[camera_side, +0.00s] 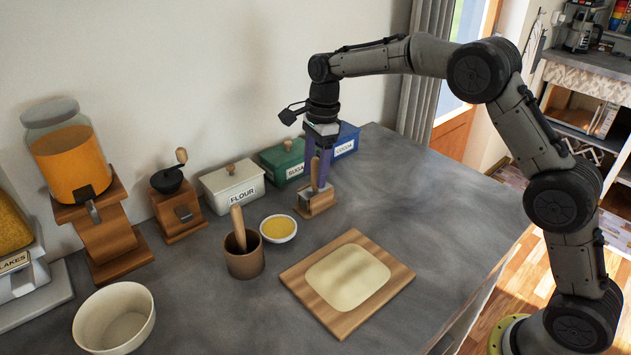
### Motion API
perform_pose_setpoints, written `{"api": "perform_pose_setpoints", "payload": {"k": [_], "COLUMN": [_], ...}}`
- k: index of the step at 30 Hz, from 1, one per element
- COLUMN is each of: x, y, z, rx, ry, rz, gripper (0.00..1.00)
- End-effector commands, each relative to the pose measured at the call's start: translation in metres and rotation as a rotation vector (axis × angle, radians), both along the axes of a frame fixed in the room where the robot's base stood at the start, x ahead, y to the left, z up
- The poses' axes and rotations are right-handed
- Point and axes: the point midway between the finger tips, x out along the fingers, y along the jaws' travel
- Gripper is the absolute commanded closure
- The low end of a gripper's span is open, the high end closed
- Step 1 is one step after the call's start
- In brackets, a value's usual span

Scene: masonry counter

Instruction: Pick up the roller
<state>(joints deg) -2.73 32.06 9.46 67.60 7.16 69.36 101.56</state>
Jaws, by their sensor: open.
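An upright wooden handle (315,172), which I take to be the roller's, stands in a small wooden stand (318,207) on the counter, near the middle of the view. A pale grey part shows at its foot; the roller's lower end is hard to make out. My gripper (321,178) points straight down at the handle, with its purple fingers just behind or around it. The jaws are open. I cannot tell whether a finger touches the handle.
A board with flat dough (295,277) lies in front. A mortar with pestle (244,260) and a small yellow-filled bowl (278,229) stand left of the stand. The flour box (233,187), green sugar box (283,163) and blue cocoa box (346,141) stand close behind. The counter's right side is clear.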

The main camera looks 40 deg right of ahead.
Motion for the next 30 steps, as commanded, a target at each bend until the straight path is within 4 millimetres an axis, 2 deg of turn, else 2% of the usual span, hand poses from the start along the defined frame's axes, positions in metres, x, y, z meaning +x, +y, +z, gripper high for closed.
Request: {"api": "perform_pose_setpoints", "payload": {"k": [4,12,14,21,23,30], "x": [0.000,0.000,0.000,0.000,0.000,0.001], "y": [0.002,0.003,0.003,0.002,0.002,0.002], "z": [-0.016,-0.019,-0.019,-0.018,-0.018,-0.017], "rx": [0.000,0.000,0.000,0.000,0.000,0.001], "ry": [0.002,0.000,0.000,0.000,0.000,-0.002], "rz": [0.000,0.000,0.000,0.000,0.000,0.000], "gripper": [0.38,0.38,0.47,0.90,1.00,1.00]}}
